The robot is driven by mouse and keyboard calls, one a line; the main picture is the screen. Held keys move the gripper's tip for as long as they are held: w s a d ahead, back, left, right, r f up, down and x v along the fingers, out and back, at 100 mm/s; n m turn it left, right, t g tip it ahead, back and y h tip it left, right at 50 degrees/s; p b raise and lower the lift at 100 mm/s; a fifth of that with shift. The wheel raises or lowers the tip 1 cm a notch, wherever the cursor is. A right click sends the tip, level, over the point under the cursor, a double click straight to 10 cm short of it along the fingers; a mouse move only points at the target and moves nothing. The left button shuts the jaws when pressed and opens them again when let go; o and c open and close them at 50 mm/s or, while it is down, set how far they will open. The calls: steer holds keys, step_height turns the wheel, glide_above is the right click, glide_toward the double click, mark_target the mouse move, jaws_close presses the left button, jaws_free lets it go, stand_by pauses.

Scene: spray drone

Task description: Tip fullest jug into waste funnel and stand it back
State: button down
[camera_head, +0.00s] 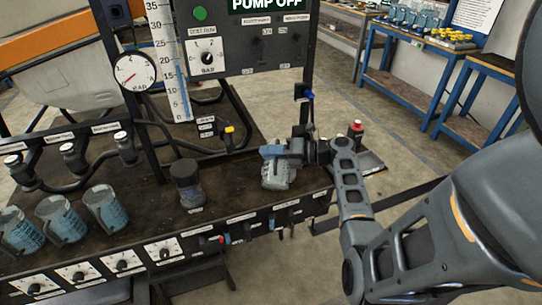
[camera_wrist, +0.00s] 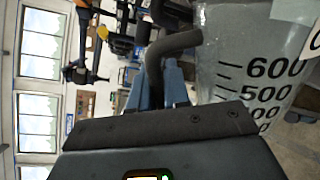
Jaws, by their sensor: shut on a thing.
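A clear jug (camera_head: 276,176) stands out at the right end of the dark bench, with a blue patch at its top. My gripper (camera_head: 294,153) is shut on this jug's handle at its upper right. In the wrist view the jug's graduated wall (camera_wrist: 250,60) fills the right side, its dark handle (camera_wrist: 172,45) curves beside it, and my gripper (camera_wrist: 170,100) covers the lower part. I cannot tell its exact tilt, or whether it touches the bench. Three clear jugs with bluish contents, the left (camera_head: 18,232), middle (camera_head: 60,219) and right (camera_head: 105,209), stand at the bench's left. No funnel is clearly identifiable.
A dark cylindrical vessel (camera_head: 187,183) stands between the three jugs and the held one. A pump panel (camera_head: 240,45) and pressure gauge (camera_head: 134,71) rise behind. A red-capped bottle (camera_head: 356,133) is right of my gripper. Knobs line the bench front.

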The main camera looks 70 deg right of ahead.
mark_target(267, 168)
steer(key=shift+a+n, duration=0.35)
steer(key=shift+n, duration=0.05)
steer(key=n, duration=0.1)
steer(key=a+f+n+b, duration=0.1)
steer(key=n+t+h, duration=0.1)
steer(key=n, duration=0.1)
steer(key=shift+s+a+f, duration=0.2)
steer(key=shift+s+a, duration=0.05)
steer(key=shift+f+n+b, duration=0.2)
steer(key=shift+n+b, duration=0.3)
steer(key=shift+b, duration=0.2)
steer(key=f+n+b, duration=0.1)
steer(key=n+b, duration=0.1)
steer(key=b, duration=0.1)
steer(key=d+f+n+t+b, duration=0.1)
steer(key=f+n+b, duration=0.1)
steer(key=b, duration=0.1)
steer(key=shift+w+f+h+b, duration=0.15)
steer(key=shift+f+h+b, duration=0.15)
steer(key=shift+b, duration=0.05)
steer(key=shift+d+f+n+b, duration=0.25)
steer(key=shift+n+b, duration=0.25)
steer(key=shift+b, duration=0.2)
